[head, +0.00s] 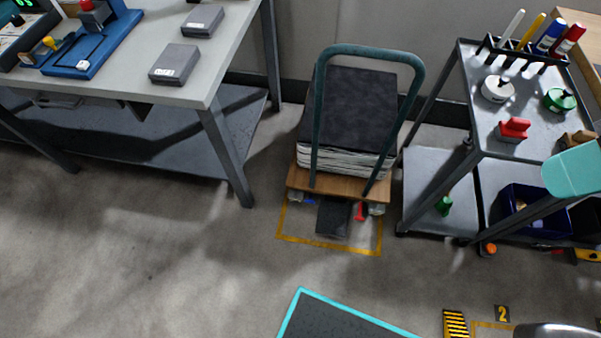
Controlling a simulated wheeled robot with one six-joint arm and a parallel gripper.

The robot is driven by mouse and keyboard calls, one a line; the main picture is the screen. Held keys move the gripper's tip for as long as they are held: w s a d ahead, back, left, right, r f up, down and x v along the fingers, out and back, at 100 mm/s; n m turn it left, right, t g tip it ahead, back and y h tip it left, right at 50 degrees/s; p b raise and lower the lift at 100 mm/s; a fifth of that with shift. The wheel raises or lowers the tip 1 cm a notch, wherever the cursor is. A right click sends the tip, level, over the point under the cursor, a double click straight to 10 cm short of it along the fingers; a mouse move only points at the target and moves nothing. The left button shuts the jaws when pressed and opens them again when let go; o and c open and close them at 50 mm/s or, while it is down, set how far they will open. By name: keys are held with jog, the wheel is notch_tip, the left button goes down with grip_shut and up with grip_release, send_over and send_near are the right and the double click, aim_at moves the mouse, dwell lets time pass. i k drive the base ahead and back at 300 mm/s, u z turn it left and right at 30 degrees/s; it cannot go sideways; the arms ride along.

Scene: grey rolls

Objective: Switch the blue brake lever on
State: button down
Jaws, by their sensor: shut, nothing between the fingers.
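A platform trolley with a wooden deck (297,180) and a dark green tubular push handle (371,49) stands in the middle of the head view. Under its front edge, small fittings show beside a dark grey flap (333,217). A small blue part (311,199) shows left of the flap, close under the deck; it is too small to tell whether it is the brake lever or how it is set. A red lever-like part (360,211) shows right of the flap. My gripper is not in view.
A dark stack (357,105) loads the trolley, inside a yellow floor outline (330,246). A grey workbench (215,75) stands left, a tool cart (482,120) right. Open floor (150,260) lies in front, with a cyan-edged dark mat (335,322) at the bottom.

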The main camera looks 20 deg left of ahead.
aim_at(310, 200)
jog(key=u, duration=0.65)
jog(key=i, duration=0.35)
jog(key=u, duration=0.4)
